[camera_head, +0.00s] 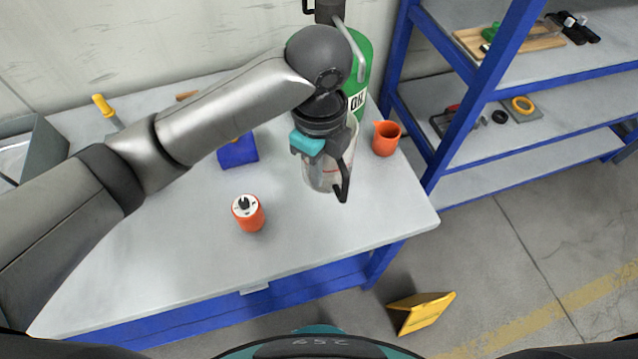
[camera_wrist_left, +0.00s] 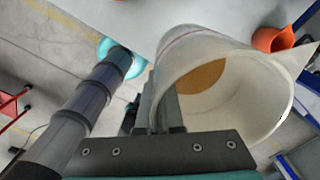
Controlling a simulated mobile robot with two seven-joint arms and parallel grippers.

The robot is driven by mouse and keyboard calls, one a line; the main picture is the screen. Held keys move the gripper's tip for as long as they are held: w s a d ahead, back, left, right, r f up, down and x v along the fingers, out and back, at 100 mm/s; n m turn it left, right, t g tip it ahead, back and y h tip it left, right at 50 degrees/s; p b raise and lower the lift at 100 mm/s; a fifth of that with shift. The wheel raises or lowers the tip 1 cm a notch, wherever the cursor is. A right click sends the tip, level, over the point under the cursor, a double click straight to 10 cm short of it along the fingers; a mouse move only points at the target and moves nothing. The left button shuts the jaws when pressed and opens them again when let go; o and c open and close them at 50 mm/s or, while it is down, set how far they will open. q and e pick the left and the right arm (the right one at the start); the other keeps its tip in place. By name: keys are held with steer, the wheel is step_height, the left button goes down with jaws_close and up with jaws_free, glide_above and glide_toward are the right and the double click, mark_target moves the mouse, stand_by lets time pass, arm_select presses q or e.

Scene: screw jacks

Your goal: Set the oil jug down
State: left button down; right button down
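The oil jug (camera_head: 318,178) is a pale, see-through jug with red marks, at the table's right part in the head view. My left gripper (camera_head: 343,180) is at the jug, and its wrist hides the jug's top. In the left wrist view the jug (camera_wrist_left: 270,105) shows its open mouth, with amber oil at the bottom and the spout at right. The left gripper's fingers (camera_wrist_left: 160,105) are close together at the jug's near side; they look shut on its handle, which is mostly hidden. I cannot tell whether the jug's base touches the table. My right gripper is not in view.
The grey table (camera_head: 330,240) is clear in front of the jug. A green oil drum (camera_head: 361,60) stands behind, and an orange cup (camera_head: 386,140) to the right. Blue shelving (camera_head: 470,110) is beyond.

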arm_select(q)
steer(key=shift+r, duration=0.9)
steer(key=shift+w+a+f+n+b, duration=0.1)
steer(key=shift+a+f+n+b, duration=0.2)
steer(key=shift+n, duration=0.1)
steer(key=a+f+n+b, duration=0.2)
steer(key=a+n+b, duration=0.4)
steer(key=n, duration=0.6)
steer(key=a+f+n+b, duration=0.2)
steer(key=a+n+b, duration=0.4)
steer(key=n, duration=0.5)
steer(key=shift+s+a+f+n+b, duration=0.4)
steer(key=shift+s+a, duration=0.05)
steer(key=shift+a, duration=0.8)
